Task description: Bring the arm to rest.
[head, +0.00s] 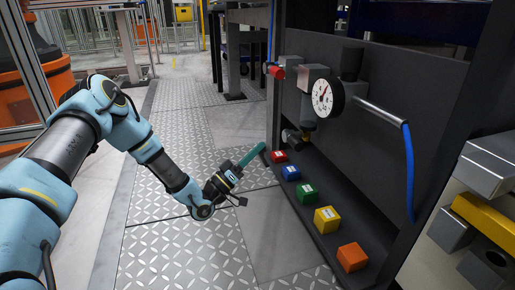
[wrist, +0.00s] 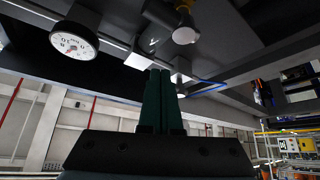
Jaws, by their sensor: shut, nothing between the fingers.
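My arm reaches in from the left of the head view, bent low over the metal floor plates. My gripper (head: 262,147) points up and to the right, with its tip near the left edge of the drive unit's dark shelf. Its green fingers are together with nothing between them. In the wrist view the closed fingers (wrist: 158,75) stand upright in the middle. I cannot tell whether the tip touches the shelf edge.
The floor (head: 180,120) left of the shelf is clear.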

